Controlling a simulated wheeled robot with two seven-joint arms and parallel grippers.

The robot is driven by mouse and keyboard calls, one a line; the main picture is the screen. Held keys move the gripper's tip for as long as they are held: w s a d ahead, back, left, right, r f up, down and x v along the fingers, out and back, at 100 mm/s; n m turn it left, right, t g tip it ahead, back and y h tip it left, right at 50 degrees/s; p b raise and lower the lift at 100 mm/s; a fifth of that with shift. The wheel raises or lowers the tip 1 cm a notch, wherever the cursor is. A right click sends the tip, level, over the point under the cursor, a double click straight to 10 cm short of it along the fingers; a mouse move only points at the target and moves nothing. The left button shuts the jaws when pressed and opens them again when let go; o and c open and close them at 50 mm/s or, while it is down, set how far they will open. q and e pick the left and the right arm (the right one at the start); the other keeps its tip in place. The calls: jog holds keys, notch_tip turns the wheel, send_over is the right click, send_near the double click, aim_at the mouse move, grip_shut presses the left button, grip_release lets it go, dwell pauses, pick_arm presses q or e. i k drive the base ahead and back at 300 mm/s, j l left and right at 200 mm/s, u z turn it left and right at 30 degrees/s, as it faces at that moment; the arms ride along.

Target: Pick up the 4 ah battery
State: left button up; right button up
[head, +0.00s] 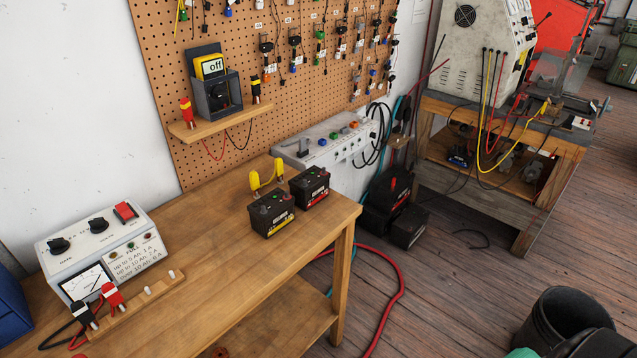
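Two small black batteries stand upright close together near the right end of the wooden workbench (190,240). The nearer battery (272,215) has a yellow stripe on its label. The other battery (310,187), just behind and to its right, has a red stripe. Both have coloured marks on top. The capacity print is too small to read, so I cannot tell which one is 4 Ah. Neither of my grippers shows in the head view.
A charger (100,245) with red and black clamps stands at the bench's left. A yellow two-pronged item (267,176) is behind the batteries. A shelf (220,122) holds a meter (210,68). The bench middle is clear. A red hose (395,290) and black bin (568,320) are on the floor.

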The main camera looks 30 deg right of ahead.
aim_at(309, 187)
jog(key=i+l+u, duration=0.15)
jog(key=l+u, duration=0.2)
jog(key=l, duration=0.8)
jog(key=l+u, duration=0.35)
jog(key=l, duration=0.8)
